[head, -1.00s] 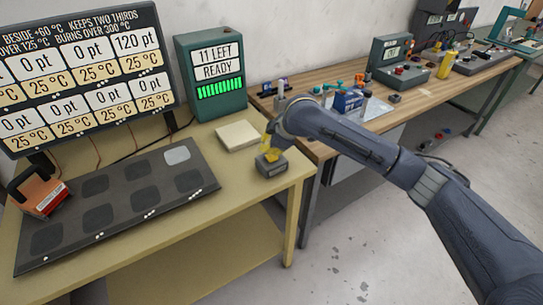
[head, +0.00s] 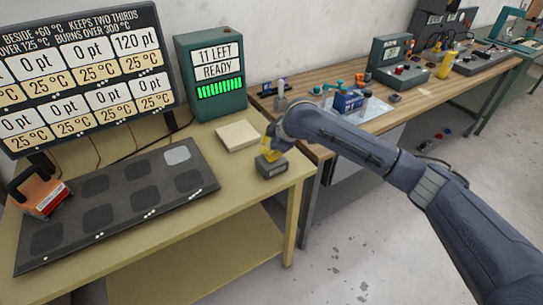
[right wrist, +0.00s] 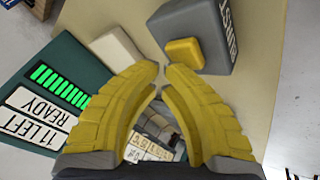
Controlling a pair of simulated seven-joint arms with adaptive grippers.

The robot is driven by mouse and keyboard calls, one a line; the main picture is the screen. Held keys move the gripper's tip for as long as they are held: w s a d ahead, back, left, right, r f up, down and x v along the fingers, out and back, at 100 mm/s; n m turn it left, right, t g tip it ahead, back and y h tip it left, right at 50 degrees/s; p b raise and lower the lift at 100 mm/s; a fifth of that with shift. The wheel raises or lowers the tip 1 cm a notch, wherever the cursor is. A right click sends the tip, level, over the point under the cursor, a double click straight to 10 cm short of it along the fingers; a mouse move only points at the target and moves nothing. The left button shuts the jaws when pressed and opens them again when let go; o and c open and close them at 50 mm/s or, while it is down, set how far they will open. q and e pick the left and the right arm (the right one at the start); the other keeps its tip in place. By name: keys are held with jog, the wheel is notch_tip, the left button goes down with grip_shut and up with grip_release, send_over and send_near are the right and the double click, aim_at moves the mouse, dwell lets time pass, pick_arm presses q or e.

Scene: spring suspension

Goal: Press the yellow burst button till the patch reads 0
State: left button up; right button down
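The yellow burst button (right wrist: 184,52) sits on a grey box labelled BURST (right wrist: 208,28). In the head view this box (head: 271,170) stands near the table's right front corner. My right gripper (right wrist: 162,66) has yellow fingers with their tips almost together, shut and empty, close to the button; contact cannot be told. In the head view it (head: 268,152) is just over the box and hides the button. The dark pad (head: 150,203) has several dark patches and one pale patch (head: 177,155). The display board (head: 85,75) reads 120 pt at upper right and 0 pt in its other readable cells.
A green unit (head: 211,75) reads 11 LEFT, READY, with green bars. A cream block (head: 238,136) lies between it and the button box. An orange block with a dark handle (head: 40,196) stands at the pad's left end. A wooden bench (head: 415,98) with tools is beyond.

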jog(key=shift+f, duration=0.6)
dwell(0.9)
jog(key=shift+r, duration=1)
jog(key=shift+r, duration=0.15)
jog(key=shift+r, duration=2.35)
